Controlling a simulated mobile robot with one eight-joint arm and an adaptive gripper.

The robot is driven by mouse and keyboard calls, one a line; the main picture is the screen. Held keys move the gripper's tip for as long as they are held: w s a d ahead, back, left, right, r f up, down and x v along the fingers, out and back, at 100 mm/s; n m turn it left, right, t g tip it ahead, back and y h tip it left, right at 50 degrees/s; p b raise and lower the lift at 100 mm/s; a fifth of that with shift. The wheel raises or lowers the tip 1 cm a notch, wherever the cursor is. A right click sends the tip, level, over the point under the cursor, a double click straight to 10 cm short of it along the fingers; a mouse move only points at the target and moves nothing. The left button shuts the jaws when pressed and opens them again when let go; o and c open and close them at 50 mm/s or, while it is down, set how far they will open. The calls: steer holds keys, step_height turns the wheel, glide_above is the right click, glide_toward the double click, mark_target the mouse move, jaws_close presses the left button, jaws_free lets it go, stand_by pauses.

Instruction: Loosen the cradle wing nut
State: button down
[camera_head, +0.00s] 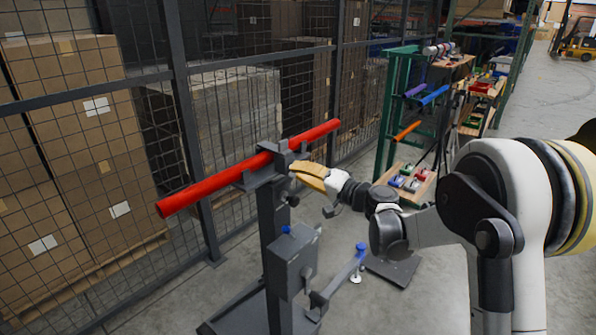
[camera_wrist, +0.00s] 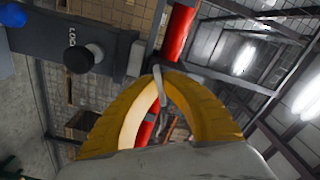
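A long red tube (camera_head: 240,170) lies tilted across the dark cradle (camera_head: 262,172) on top of a post; it also shows in the wrist view (camera_wrist: 179,30). My gripper (camera_head: 293,167) is at the cradle's right side, its yellow fingers pointing left. In the wrist view its fingertips (camera_wrist: 160,70) come together around a thin grey piece (camera_wrist: 160,90), which looks like the wing nut. The fingers hide most of it, and its turn angle cannot be told. A black round knob (camera_wrist: 83,58) sits on the grey post, beside lettering, left of the fingers.
Below the cradle the post carries a grey box (camera_head: 292,262) with a blue knob (camera_head: 286,229). A blue-topped lever (camera_head: 360,250) stands to its right. A wire mesh fence (camera_head: 180,100) runs behind. A green rack (camera_head: 395,110) with coloured tubes stands farther back; open floor lies right.

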steer(key=n, duration=1.3)
steer(key=shift+n, duration=0.3)
steer(key=n, duration=0.5)
steer(key=shift+n, duration=0.3)
steer(key=n, duration=0.5)
steer(key=shift+n, duration=0.4)
steer(key=c, duration=1.6)
jaws_free()
